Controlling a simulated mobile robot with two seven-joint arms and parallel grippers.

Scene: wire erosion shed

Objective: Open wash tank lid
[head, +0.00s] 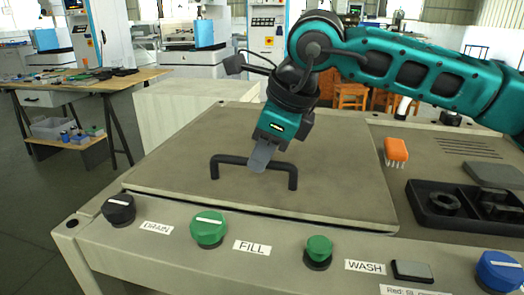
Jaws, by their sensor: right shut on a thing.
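The wash tank lid (330,190) is a flat beige-grey panel on top of the tank, and it lies level or nearly so, with a dark gap along its front edge. Its black bar handle (228,159) stands near the front middle of the lid. My right gripper (259,160) reaches down from the upper right and is shut on the middle of the handle bar. The fingers hide that short part of the bar. My left gripper is not in view.
The front panel carries a black drain knob (118,209), green fill knob (209,228), green wash knob (318,252) and blue knob (498,271). An orange brush (396,151) and a black tray (420,212) lie right of the lid. A workbench (85,84) stands at left.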

